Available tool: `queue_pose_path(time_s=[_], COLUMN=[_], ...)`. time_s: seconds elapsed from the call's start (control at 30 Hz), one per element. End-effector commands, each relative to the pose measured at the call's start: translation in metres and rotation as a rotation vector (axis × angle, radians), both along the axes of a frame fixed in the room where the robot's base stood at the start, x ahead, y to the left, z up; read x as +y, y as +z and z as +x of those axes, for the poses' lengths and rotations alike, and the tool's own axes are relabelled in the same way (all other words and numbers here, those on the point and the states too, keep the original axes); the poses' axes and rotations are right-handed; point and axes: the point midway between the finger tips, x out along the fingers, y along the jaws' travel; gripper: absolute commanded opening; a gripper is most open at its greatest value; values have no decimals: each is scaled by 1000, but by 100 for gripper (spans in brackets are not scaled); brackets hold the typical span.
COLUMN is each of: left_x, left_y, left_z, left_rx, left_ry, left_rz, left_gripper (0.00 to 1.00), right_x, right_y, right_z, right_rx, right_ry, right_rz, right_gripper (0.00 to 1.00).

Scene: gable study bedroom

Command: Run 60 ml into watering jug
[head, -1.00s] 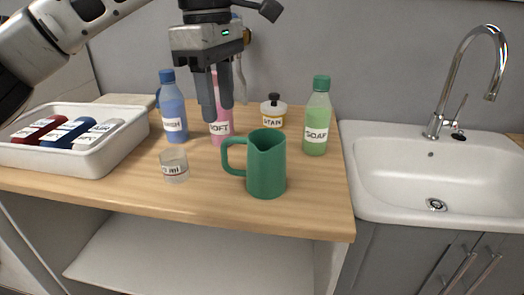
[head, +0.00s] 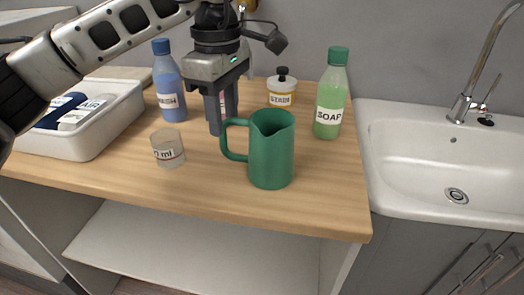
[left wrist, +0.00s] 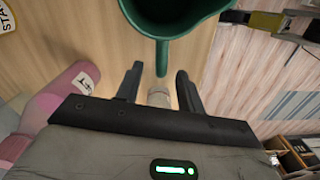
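The green watering jug (head: 271,155) stands upright on the wooden counter, its handle facing left. My left gripper (head: 222,124) is open, pointing down just beside the handle. In the left wrist view the jug's handle (left wrist: 162,52) lines up just beyond the gap between the open fingers (left wrist: 159,72); I cannot tell whether they touch it. A small clear measuring cup (head: 167,148) with "ml" on its label stands left of the jug. A pale shape between the fingers in the wrist view is unclear. My right gripper is not in view.
A blue bottle (head: 170,85), a white STAIN jar (head: 282,92) and a green SOAP bottle (head: 330,98) stand behind. The pink bottle (left wrist: 50,100) is mostly hidden behind my gripper in the head view. A white tray (head: 95,140) is left, a sink (head: 430,165) right.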

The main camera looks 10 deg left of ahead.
Motion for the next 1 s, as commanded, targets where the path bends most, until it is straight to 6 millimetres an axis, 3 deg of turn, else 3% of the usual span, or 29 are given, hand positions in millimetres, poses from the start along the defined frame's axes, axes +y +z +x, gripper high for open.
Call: queue_pose_path(time_s=[0.4,0.63,0.8,1.0], left_x=[5,5,5,4], left_y=[-49,-52,-51,-51], left_z=[-2,-2,-2,-2], left_rx=[3,1,1,0], left_ry=[1,1,1,0], left_rz=[1,0,0,-1], left_gripper=[38,38,0,0], right_x=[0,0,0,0], right_y=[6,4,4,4], right_z=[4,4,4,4], right_rx=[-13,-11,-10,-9], right_ry=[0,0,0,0], right_rz=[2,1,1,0], right_gripper=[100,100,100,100])
